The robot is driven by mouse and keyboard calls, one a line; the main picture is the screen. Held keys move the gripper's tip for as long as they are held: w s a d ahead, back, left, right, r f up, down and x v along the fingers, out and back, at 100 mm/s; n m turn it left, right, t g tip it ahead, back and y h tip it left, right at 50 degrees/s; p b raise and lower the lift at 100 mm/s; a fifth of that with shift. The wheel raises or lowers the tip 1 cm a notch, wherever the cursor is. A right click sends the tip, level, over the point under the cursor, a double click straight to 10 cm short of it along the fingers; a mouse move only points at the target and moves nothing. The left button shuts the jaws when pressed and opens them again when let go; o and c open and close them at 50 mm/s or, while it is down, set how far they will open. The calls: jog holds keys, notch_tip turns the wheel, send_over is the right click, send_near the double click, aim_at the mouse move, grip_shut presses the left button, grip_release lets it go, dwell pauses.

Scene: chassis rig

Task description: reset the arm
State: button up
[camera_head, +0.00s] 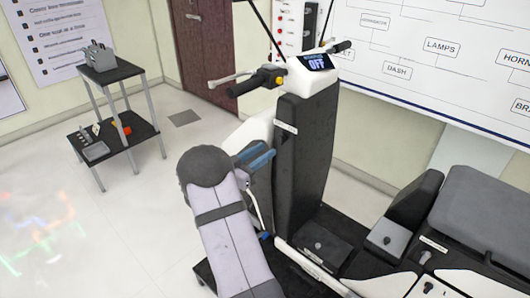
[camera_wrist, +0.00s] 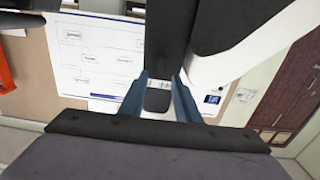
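My gripper (camera_head: 258,158) has blue fingers and is beside the left side of the scooter's black front column (camera_head: 305,150). In the wrist view my gripper (camera_wrist: 160,95) shows two blue fingers spread apart, with a gap between them. Dark and white scooter parts show through and beyond the gap, and nothing appears gripped. I cannot tell whether a finger touches the scooter. My grey arm (camera_head: 228,225) rises from the bottom of the head view, with a dark rounded joint at its top.
The scooter's handlebar (camera_head: 262,80) and a display (camera_head: 317,62) reading "OFF" are above the column. A grey seat (camera_head: 485,215) is at right. A two-tier black stand (camera_head: 110,72) holds small parts at left. The floor (camera_head: 140,215) between is clear.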

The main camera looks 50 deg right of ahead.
dwell(0.4)
jog(key=w+a+f+n+t+y, duration=0.1)
jog(key=w+a+f+t+y, duration=0.1)
jog(key=w+f+t+y, duration=0.4)
jog(key=a+f+n+g+y, duration=0.1)
jog(key=a+f+n+y, duration=0.65)
jog(key=a+f, duration=1.15)
jog(key=s+a+n+g+y, duration=0.1)
jog(key=s+a+g+y, duration=0.4)
jog(key=s+a, duration=0.7)
jog(key=s+a+r+n+g+y, duration=0.1)
jog(key=s+a+r+n+g, duration=0.1)
jog(key=s+r, duration=0.35)
jog(key=s+a+r+n+g, duration=0.1)
jog(key=s+a+r+n, duration=0.1)
jog(key=s, duration=0.7)
jog(key=w+a+r+n+t+h, duration=0.1)
jog(key=w+a+r+n+t, duration=0.1)
jog(key=r, duration=0.6)
jog(key=shift+w+a+n+t+p, duration=0.3)
jog(key=shift+a+n+t, duration=0.2)
jog(key=shift+a+n, duration=0.55)
